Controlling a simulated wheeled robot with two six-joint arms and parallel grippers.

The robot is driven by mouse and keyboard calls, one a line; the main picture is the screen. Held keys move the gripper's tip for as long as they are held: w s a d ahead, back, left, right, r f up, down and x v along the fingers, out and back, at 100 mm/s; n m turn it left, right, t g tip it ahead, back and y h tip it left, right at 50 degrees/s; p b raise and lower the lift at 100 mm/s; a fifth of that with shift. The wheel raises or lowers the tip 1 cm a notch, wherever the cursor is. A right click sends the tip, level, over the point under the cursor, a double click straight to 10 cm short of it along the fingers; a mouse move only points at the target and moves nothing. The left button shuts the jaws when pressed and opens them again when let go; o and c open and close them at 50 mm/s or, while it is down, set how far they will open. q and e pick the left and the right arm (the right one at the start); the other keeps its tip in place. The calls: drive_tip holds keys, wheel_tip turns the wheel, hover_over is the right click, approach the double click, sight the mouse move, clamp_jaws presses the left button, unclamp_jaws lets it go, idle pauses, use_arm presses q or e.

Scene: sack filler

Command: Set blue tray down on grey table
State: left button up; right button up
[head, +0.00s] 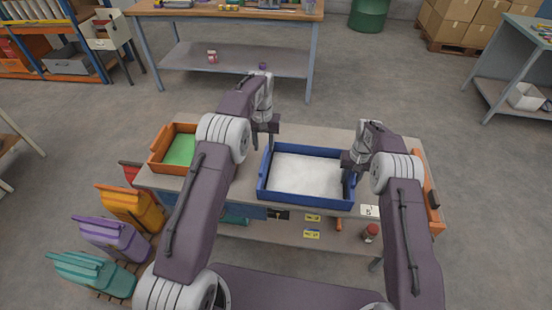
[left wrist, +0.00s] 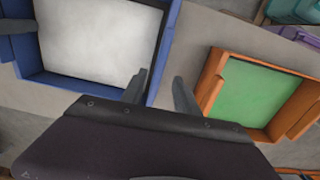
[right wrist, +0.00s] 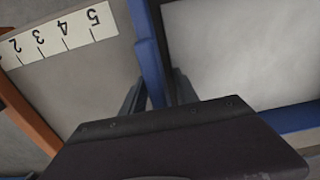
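The blue tray (head: 305,198) holds white material and appears to rest level on the grey table (head: 395,145), its front wall close to the table's front edge. It also shows in the left wrist view (left wrist: 165,40) and right wrist view (right wrist: 148,45). My left gripper (head: 266,138) is at the tray's left wall; its fingers (left wrist: 160,85) are apart, with a gap beside the wall. My right gripper (head: 350,165) is at the right wall; its fingers (right wrist: 158,85) stand apart on either side of the wall. Contact with the walls cannot be told.
An orange tray with a green inside (head: 180,149) stands at the table's left end. Another orange container (head: 428,190) is at the right end. A numbered white strip (right wrist: 60,38) lies on the table beside the blue tray.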

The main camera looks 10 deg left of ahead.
use_arm(q)
drive_tip(key=shift+r, duration=0.6)
use_arm(e)
wheel_tip(320, 180, up, 12)
